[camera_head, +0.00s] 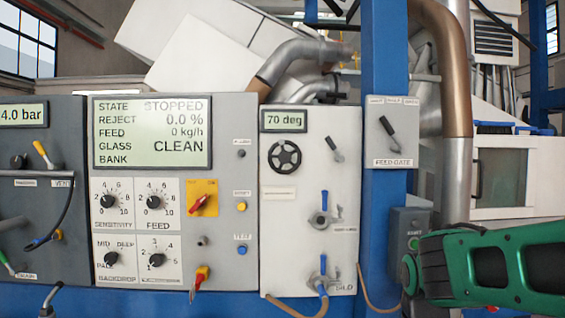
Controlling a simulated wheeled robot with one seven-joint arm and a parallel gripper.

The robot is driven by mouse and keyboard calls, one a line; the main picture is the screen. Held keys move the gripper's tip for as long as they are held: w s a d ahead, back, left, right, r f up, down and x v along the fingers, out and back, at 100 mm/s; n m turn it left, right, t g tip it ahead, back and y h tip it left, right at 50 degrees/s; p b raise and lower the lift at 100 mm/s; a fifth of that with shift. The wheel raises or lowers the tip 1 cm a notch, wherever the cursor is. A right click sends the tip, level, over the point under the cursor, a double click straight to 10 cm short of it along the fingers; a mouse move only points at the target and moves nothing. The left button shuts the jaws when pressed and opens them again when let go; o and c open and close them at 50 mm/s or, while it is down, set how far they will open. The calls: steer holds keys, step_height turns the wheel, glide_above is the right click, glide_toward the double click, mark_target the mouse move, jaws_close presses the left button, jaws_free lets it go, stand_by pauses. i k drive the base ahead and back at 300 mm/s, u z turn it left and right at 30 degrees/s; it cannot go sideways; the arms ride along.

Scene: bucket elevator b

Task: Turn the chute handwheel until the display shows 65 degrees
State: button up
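The black handwheel (285,157) is mounted on the upper left of a light grey panel (307,250). A small display (284,121) directly above it reads "70 deg". A green and black part of my arm (490,265) fills the lower right corner. My gripper's fingers do not show in this view, and nothing of mine touches the handwheel.
Right of the handwheel is a small lever (335,148); below are two blue-handled valves (324,208). A feed gate box (391,132) sits on the blue post (384,60). The large display (152,132) reads STOPPED. Space before the panel looks clear.

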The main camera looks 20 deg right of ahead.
mark_target(284, 157)
steer(key=z, duration=1.7)
steer(key=k, duration=0.95)
steer(key=u, duration=1.5)
steer(key=i, duration=1)
steer(key=z, duration=0.05)
